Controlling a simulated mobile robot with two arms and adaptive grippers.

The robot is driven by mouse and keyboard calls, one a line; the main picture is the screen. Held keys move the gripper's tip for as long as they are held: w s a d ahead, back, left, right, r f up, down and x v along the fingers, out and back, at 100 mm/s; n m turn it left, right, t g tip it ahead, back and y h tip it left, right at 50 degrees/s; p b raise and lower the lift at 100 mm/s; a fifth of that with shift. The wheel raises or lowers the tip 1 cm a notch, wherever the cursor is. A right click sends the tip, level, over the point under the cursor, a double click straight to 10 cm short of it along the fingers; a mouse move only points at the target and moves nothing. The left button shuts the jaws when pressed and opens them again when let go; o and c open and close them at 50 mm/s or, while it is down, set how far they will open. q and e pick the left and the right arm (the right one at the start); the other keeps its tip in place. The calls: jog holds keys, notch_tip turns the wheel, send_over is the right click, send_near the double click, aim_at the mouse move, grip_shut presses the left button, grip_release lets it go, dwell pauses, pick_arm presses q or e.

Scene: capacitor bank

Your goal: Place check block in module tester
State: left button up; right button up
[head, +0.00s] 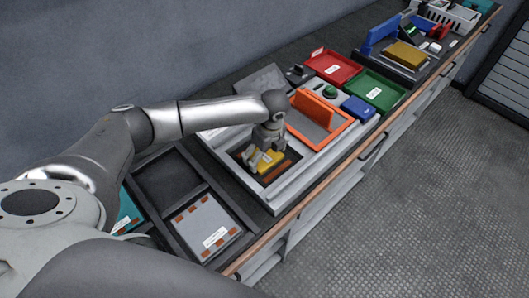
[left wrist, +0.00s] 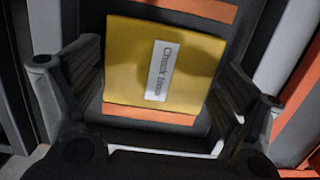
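The yellow check block (head: 269,159) lies in a dark recess with orange strips, in the grey housing of what looks like the module tester (head: 284,196). In the left wrist view the check block (left wrist: 165,65) shows its white label, with an orange strip above and below it. My left gripper (head: 262,156) is down at the recess, its fingers on either side of the block. In the left wrist view the gripper (left wrist: 160,90) looks open; contact with the block's sides is hard to tell. My right gripper is out of view.
An orange frame with a raised orange flap (head: 314,109) stands right beside the recess. A green button (head: 330,91), a blue box (head: 359,108), a red tray (head: 333,67) and a green tray (head: 377,92) lie beyond. A grey module (head: 205,222) sits in the near tray.

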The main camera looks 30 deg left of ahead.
aim_at(269, 160)
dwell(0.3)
pick_arm(q)
jog(key=shift+r, duration=0.15)
jog(key=shift+r, duration=0.35)
jog(key=r, duration=0.3)
jog(key=d+r+b, duration=0.1)
jog(key=r, duration=0.7)
jog(key=shift+s+d+r, duration=0.1)
jog(key=shift+s+d, duration=0.2)
jog(key=shift+d, duration=0.1)
